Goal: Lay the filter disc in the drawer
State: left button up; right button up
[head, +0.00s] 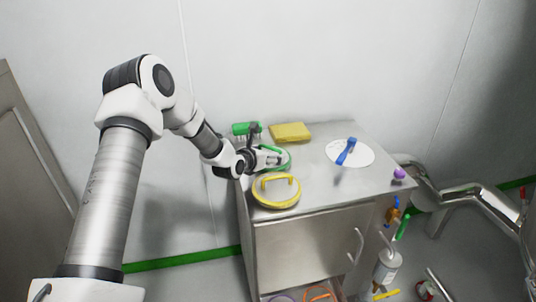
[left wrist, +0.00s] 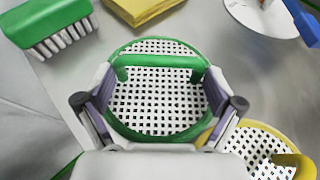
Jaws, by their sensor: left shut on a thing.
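A white perforated filter disc with a green rim and green bar handle (left wrist: 160,62) is between the fingers of my left gripper (left wrist: 160,95). The fingers sit at its left and right sides and the gripper is shut on it. In the head view the left gripper (head: 277,155) is over the left part of the metal cabinet top, largely covering the green disc (head: 284,166). I cannot tell whether the disc touches the top. A similar yellow-rimmed disc (head: 276,190) lies nearer the front edge. The cabinet front (head: 305,248) has a vertical handle. Below it, an open space (head: 300,293) holds an orange ring, partly cut off. My right gripper is not seen.
A green brush (head: 246,128) and a yellow folded cloth (head: 290,132) lie at the back. A white round plate (head: 365,157) with a blue tool (head: 346,150) is to the right. A purple object (head: 398,174) stands at the right edge. Bottles and tools hang beside the cabinet.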

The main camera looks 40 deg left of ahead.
pick_arm(q)
jog(key=shift+f+b, duration=0.1)
jog(key=shift+b, duration=0.2)
jog(key=o, duration=0.8)
